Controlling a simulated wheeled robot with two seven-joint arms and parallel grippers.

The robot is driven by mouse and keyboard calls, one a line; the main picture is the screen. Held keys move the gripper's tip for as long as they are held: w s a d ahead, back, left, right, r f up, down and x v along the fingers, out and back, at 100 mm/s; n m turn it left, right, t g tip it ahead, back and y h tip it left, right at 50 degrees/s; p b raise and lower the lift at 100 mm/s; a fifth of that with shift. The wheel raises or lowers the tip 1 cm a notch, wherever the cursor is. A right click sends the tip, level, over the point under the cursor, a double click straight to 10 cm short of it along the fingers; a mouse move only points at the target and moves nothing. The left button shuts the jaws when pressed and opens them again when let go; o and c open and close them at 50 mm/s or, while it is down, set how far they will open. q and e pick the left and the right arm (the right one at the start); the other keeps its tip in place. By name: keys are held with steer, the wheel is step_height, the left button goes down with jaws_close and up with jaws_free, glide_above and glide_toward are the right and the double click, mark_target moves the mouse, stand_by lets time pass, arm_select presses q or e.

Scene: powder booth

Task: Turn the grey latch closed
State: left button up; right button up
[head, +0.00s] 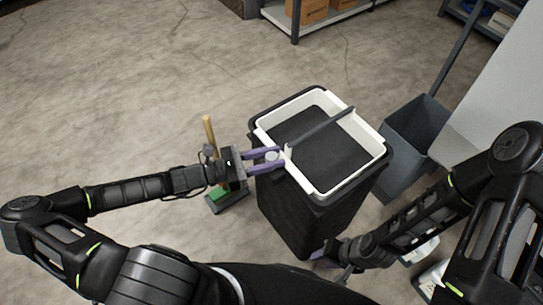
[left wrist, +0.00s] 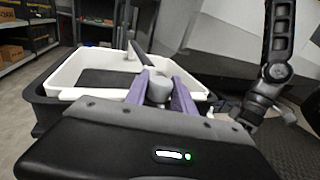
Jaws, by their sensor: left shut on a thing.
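A black bin (head: 305,213) stands upright on the floor with a white tray (head: 366,162) set in its top. A dark grey bar (head: 322,129) spans the tray. The grey latch (head: 272,156) shows as a pale rounded knob at the tray's left side. My left gripper (head: 266,160) reaches in from the left with its purple fingers on either side of it. In the left wrist view the latch (left wrist: 158,88) sits between both fingers, which are shut on it. My right gripper (head: 322,252) is low by the bin's front side, mostly hidden, and its opening cannot be made out.
A broom or brush with a wooden handle (head: 209,135) and a green-topped dustpan-like thing (head: 219,193) stand left of the bin. A grey bucket-like container (head: 413,130) is close on the right. Shelving with boxes (head: 312,10) is at the back. The floor at left is clear.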

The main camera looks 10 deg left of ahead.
arm_select(q)
steer(key=shift+m+g+h, duration=0.3)
steer(key=shift+m+g, duration=0.2)
jaws_close()
steer(key=shift+w+m+g+h, duration=0.1)
steer(key=shift+m+g+h, duration=0.35)
steer(key=shift+g, duration=0.45)
steer(key=shift+f+m+g+h+b, duration=0.1)
steer(key=shift+m+g+h+b, duration=0.25)
steer(key=shift+m+g, duration=0.55)
steer(key=m+g+b, duration=0.1)
steer(key=m+g, duration=0.1)
steer(key=g, duration=0.1)
steer(key=shift+g+b, duration=0.3)
steer(key=shift+m+g+b, duration=0.6)
steer(key=shift+m+g, duration=0.25)
steer(key=shift+g, duration=0.55)
steer(key=o, duration=1.1)
jaws_free()
